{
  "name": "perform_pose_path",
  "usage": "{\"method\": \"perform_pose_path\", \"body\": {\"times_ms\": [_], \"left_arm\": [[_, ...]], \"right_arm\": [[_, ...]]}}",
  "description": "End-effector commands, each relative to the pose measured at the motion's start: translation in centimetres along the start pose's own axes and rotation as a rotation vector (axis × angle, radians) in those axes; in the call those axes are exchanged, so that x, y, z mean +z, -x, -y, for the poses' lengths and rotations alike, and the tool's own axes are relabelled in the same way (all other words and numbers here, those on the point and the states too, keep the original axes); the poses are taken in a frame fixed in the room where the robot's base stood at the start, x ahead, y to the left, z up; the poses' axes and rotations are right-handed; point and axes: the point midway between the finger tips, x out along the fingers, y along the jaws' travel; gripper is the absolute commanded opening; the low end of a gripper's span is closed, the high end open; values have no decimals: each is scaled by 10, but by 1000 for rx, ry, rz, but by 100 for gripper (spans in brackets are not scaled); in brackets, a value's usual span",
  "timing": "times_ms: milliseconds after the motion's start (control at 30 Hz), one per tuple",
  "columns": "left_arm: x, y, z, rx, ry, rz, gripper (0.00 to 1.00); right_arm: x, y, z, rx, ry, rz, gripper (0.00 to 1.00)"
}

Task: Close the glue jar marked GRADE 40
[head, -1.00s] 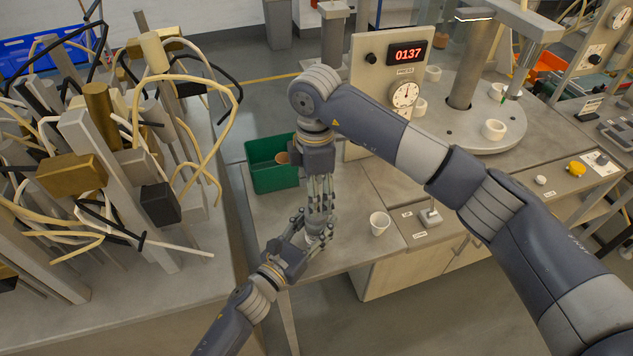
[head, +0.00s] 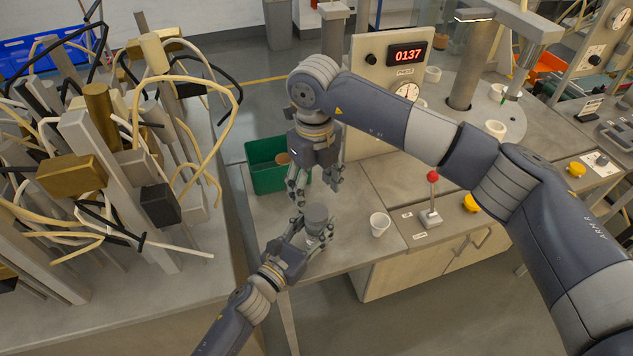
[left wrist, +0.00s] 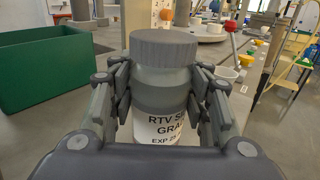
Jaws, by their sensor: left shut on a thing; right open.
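The glue jar (head: 316,214) stands upright at the near end of the grey bench, with a ribbed grey lid on top. My right gripper (head: 315,193) is open and empty, pointing down just above the lid.
A green bin (head: 265,178) stands behind the jar, with a brown round thing inside. A white cup (head: 380,224) is to the right, then a red-knobbed lever (head: 432,195). A crowded rack of posts and cables (head: 110,150) fills the left.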

Motion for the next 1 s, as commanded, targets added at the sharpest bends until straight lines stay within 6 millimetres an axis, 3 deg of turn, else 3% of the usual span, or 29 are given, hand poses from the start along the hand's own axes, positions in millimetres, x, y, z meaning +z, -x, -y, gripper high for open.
{"method": "perform_pose_path", "body": {"times_ms": [400, 600, 800, 1000], "left_arm": [[1, 0, 0, 0, 0, 1, 0], [1, 0, 0, 0, 0, 1, 0], [1, 0, 0, 0, 0, 1, 0], [1, 0, 0, 0, 0, 1, 0]], "right_arm": [[-2, 6, 2, 2, 801, -4, 60], [-2, 8, 2, 5, 1087, -3, 60], [-3, 9, 2, 7, 1218, -5, 60], [-3, 9, 2, 7, 1234, -4, 60]]}}
